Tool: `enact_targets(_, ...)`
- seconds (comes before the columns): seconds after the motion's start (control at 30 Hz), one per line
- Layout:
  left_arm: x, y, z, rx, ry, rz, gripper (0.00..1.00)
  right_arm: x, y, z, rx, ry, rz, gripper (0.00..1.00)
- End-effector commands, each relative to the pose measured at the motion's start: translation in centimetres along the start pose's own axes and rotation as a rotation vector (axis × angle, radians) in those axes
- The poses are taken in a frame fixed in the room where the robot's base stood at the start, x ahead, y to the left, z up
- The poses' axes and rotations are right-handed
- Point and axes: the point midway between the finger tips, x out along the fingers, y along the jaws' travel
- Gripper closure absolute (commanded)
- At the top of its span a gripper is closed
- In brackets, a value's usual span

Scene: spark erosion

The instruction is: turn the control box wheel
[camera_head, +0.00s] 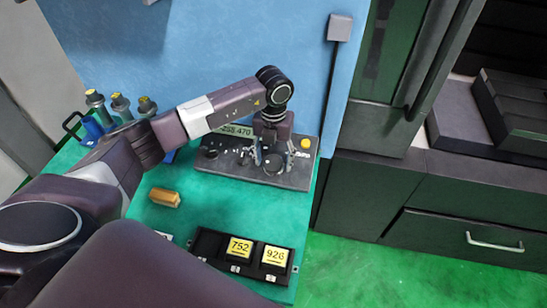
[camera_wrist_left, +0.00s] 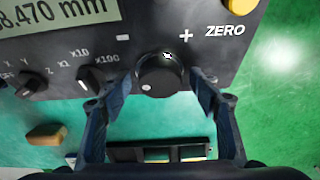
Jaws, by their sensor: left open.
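The dark control box (camera_head: 297,178) stands on the green table with a display reading 258.470. Its round black wheel (camera_head: 273,166) sits at the front of its panel. In the left wrist view the wheel (camera_wrist_left: 160,76) is just below the plus and minus marks. My left gripper (camera_head: 268,157) is over the box, coming from above. In the left wrist view its open fingers (camera_wrist_left: 161,84) stand on either side of the wheel, with a gap visible on both sides. I cannot tell whether either fingertip touches it. My right gripper is not in view.
A yellow button (camera_head: 305,143) is at the box's right; small selector knobs (camera_wrist_left: 85,80) are left of the wheel. A black tray (camera_head: 210,246) with yellow labels 752 and 926 and a tan block (camera_head: 165,197) lie in front. Tool holders (camera_head: 121,106) stand at left.

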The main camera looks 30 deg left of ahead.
Motion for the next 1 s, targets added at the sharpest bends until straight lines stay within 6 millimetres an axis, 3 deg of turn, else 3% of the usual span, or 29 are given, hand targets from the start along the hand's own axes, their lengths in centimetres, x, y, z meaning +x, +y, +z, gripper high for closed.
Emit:
enact_targets(0.2, 0.03, 0.00, 0.01, 0.000, 0.000, 0.000, 0.46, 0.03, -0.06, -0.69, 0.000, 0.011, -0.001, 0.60)
enact_targets(0.57, 0.02, -0.01, 0.01, 0.000, 0.000, 0.000, 0.84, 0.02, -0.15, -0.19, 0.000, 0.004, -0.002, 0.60)
enact_targets(1.0, 0.20, 0.11, -0.07, -0.073, 0.002, -0.029, 0.85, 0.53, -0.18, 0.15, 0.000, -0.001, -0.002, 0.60)
